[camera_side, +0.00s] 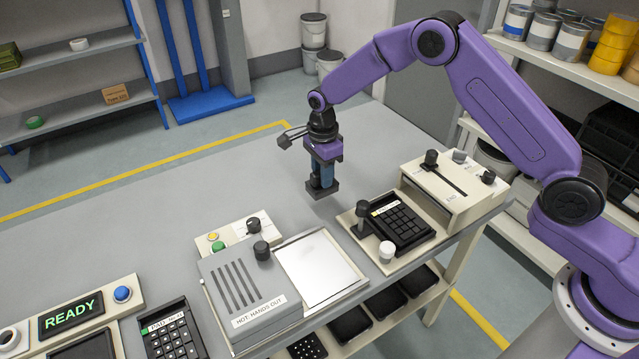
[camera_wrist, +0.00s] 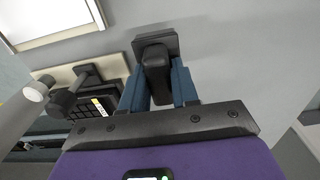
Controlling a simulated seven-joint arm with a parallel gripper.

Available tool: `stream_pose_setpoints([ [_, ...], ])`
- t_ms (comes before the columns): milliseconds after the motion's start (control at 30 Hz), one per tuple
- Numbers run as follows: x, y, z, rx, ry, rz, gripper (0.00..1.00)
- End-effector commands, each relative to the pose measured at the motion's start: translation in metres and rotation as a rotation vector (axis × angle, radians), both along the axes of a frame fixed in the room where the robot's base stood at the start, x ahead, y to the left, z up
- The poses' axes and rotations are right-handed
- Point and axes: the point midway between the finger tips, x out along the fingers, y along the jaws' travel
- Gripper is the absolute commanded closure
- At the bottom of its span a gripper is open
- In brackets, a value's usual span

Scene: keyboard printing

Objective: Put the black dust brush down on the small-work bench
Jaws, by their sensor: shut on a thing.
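My gripper (camera_side: 319,174) points down over the grey bench (camera_side: 150,225), behind the keypad fixture. Its blue fingers are shut on the black dust brush (camera_side: 323,191), whose wide dark base shows below the fingertips. In the wrist view the black brush (camera_wrist: 156,58) sits between the two blue fingers of my gripper (camera_wrist: 158,85), with its flat end toward the bare bench top (camera_wrist: 230,45). The brush looks upright and close to the bench surface. I cannot tell whether it touches.
A keypad in a cream fixture (camera_side: 352,222) with a black-knobbed post stands just right of the brush. A cream slider box (camera_side: 455,200) is farther right. A grey press marked HOT (camera_side: 245,292) and its pale plate (camera_side: 318,270) stand in front. Bench left of the brush is clear.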

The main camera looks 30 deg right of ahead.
Motion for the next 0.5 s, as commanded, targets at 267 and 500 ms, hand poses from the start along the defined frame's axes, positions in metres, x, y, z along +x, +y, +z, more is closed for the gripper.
stream_pose_setpoints([
  [267,0.009,0.002,-0.019,-0.001,0.003,0.000,1.00],
  [500,0.009,0.002,-0.041,0.000,-0.001,-0.001,1.00],
])
